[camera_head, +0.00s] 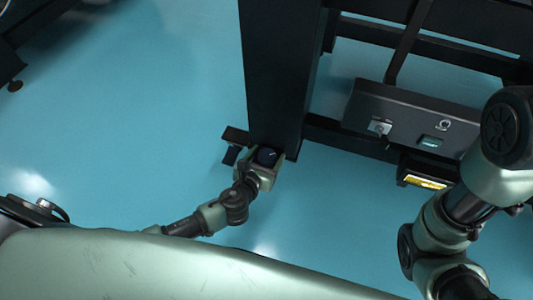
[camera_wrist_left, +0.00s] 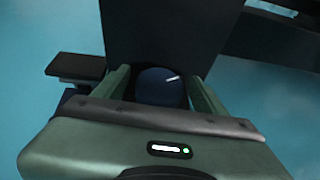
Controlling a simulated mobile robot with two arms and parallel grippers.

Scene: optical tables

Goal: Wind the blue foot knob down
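The blue foot knob (camera_head: 267,156) is a dark blue round knob with a white mark on top, at the foot of the black table leg (camera_head: 281,75). In the left wrist view the knob (camera_wrist_left: 160,87) sits between the two fingers of my left gripper (camera_head: 266,161). The fingers stand spread on either side of it, with a narrow gap seen at its left; contact on the right is unclear. The gripper body hides the knob's near lower part. My right arm (camera_head: 470,200) shows at the right, but its gripper is not in view.
A dark bracket (camera_head: 235,137) juts out left of the leg. A grey control box (camera_head: 415,118) hangs under the table at the right, with a yellow-labelled unit (camera_head: 427,180) below it. Blue floor (camera_head: 150,100) is clear to the left.

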